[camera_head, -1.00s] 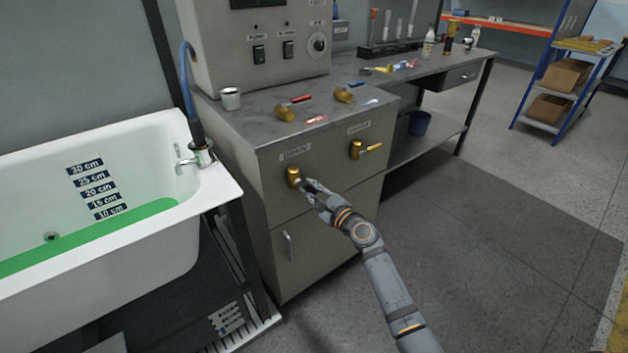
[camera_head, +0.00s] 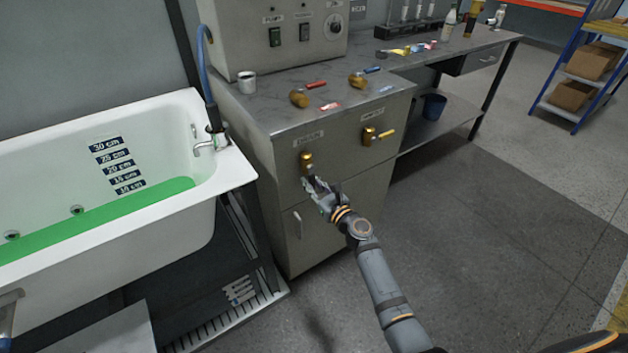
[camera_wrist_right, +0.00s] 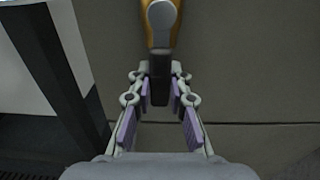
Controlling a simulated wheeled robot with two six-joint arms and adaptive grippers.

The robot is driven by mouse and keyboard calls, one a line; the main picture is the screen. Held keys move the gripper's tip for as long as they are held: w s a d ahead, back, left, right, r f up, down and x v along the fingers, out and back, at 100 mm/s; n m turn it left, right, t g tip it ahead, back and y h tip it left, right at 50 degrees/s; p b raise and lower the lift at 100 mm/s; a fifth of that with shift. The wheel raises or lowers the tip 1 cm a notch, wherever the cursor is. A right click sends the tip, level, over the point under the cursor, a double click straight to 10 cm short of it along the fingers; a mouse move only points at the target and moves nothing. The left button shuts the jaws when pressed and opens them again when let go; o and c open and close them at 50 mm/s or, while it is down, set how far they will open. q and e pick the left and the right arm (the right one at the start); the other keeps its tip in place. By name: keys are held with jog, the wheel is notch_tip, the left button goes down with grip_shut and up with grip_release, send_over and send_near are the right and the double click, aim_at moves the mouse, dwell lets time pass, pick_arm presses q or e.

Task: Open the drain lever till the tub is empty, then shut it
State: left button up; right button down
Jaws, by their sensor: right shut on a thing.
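The drain lever is a brass valve (camera_head: 306,160) with a dark handle, on the cabinet front under a label. The handle points down. My right gripper (camera_head: 318,188) is shut on this handle, just below the brass body. In the right wrist view, the dark handle (camera_wrist_right: 160,85) sits between the fingers, with the brass valve (camera_wrist_right: 160,38) above. The white tub (camera_head: 236,176) at left holds a shallow layer of green liquid (camera_head: 110,219), its edge near the lowest depth mark (camera_head: 129,187).
A second brass valve (camera_head: 369,136) with a yellow handle is to the right on the same cabinet (camera_head: 345,200). Two more valves, red-handled (camera_head: 299,98) and blue-handled (camera_head: 357,81), are on the countertop, near a metal cup (camera_head: 246,82).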

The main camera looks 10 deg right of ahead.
jog(key=shift+s+a+f, duration=0.1)
dwell(0.5)
jog(key=c, duration=1.2)
grip_release()
jog(key=v, duration=1.2)
